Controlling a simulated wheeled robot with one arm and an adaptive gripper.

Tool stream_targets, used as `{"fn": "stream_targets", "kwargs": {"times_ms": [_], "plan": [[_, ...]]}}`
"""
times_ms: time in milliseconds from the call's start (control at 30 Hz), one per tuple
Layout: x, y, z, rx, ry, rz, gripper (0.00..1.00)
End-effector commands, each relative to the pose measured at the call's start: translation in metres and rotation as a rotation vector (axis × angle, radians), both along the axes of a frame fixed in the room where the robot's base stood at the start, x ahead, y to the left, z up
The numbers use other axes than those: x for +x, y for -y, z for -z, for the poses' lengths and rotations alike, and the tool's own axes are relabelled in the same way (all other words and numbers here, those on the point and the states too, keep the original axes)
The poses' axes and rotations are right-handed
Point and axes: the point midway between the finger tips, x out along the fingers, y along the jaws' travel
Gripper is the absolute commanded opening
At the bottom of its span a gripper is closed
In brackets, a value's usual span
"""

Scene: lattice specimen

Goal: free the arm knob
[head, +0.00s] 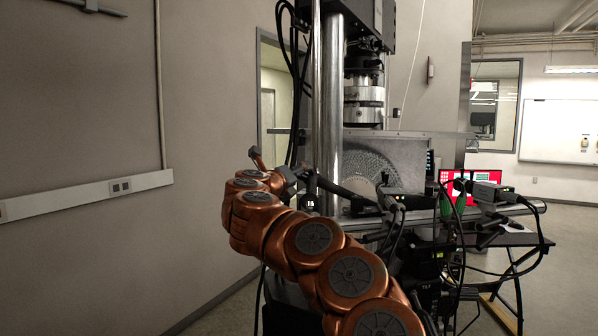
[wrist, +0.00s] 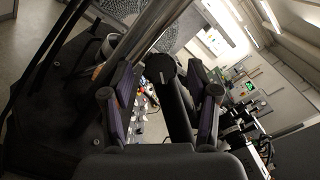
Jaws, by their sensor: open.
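A dark round knob (wrist: 160,68) shows near the middle of the wrist view, with a thick black arm (wrist: 178,105) running down from beside it. My gripper (wrist: 161,76) is open, with one purple-and-black finger on each side of the knob and black arm. I cannot tell whether either finger touches them. In the head view a black arm (head: 348,196) reaches right from the shiny column. The grey lattice disc (head: 368,170) stands behind the black arm.
The shiny metal column (head: 330,110) rises close to my arm's far end and crosses the wrist view diagonally. Cables, cameras (head: 490,192) and a red screen (head: 470,182) crowd the right.

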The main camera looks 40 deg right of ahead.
Motion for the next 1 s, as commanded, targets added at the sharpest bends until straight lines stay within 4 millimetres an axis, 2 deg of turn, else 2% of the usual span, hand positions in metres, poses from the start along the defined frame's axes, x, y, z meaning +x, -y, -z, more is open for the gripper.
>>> {"fn": "stream_targets", "kwargs": {"times_ms": [133,400,1000], "plan": [[0.0035,0.0116,-0.001,-0.001,0.0,0.001,0.6],[0.0046,0.013,-0.0002,-0.001,0.0,-0.001,0.6],[0.0045,0.0125,-0.0004,-0.001,0.0,-0.001,0.0]]}}
